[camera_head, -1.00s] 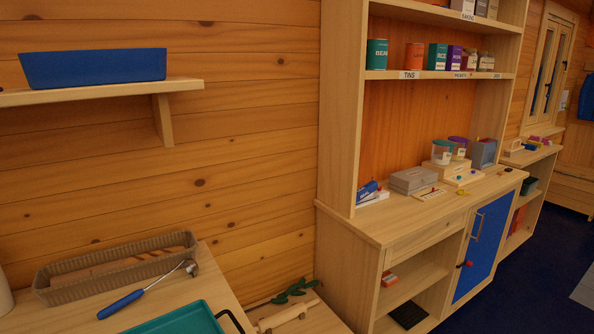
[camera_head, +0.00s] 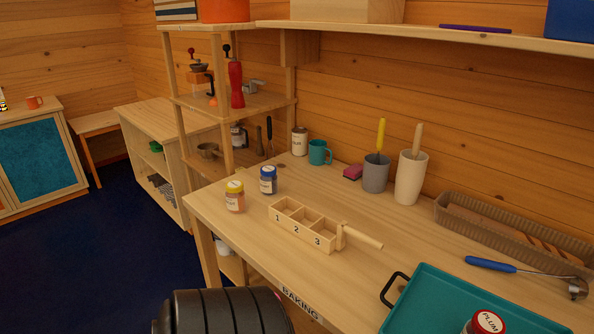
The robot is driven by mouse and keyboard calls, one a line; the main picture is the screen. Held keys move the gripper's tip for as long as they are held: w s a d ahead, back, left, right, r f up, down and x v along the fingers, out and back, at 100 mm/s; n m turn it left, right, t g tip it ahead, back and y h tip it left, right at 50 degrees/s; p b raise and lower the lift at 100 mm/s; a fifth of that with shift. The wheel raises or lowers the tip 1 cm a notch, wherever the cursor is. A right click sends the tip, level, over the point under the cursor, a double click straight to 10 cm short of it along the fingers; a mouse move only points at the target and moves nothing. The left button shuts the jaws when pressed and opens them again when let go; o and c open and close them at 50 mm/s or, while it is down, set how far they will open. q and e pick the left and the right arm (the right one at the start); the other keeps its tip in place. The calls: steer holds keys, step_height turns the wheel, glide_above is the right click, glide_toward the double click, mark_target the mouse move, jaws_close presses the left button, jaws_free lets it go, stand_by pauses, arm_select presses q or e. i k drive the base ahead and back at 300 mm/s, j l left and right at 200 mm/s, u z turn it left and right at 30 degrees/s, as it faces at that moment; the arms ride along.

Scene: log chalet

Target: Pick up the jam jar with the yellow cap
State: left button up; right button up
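The jam jar with the yellow cap (camera_head: 235,197) stands upright near the left end of the wooden table (camera_head: 370,230). Its contents look pinkish-orange and it has a pale label. A jar with a blue cap (camera_head: 268,180) stands just behind it to the right, apart from it. A jar with a red cap marked PLUM (camera_head: 487,322) is partly cut off at the bottom edge, at the teal tray. Neither of my grippers is in view. A dark ribbed part, which seems to be mine, shows at the bottom.
A wooden box with compartments 1, 2 and 3 (camera_head: 303,226) lies right of the yellow-capped jar. The teal tray (camera_head: 440,290), a ladle (camera_head: 520,270), a grey cup (camera_head: 375,174) and a white cup (camera_head: 410,178) are farther right. Open floor (camera_head: 90,250) lies left.

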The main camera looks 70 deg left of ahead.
mark_target(235, 194)
steer(key=u, duration=2.1)
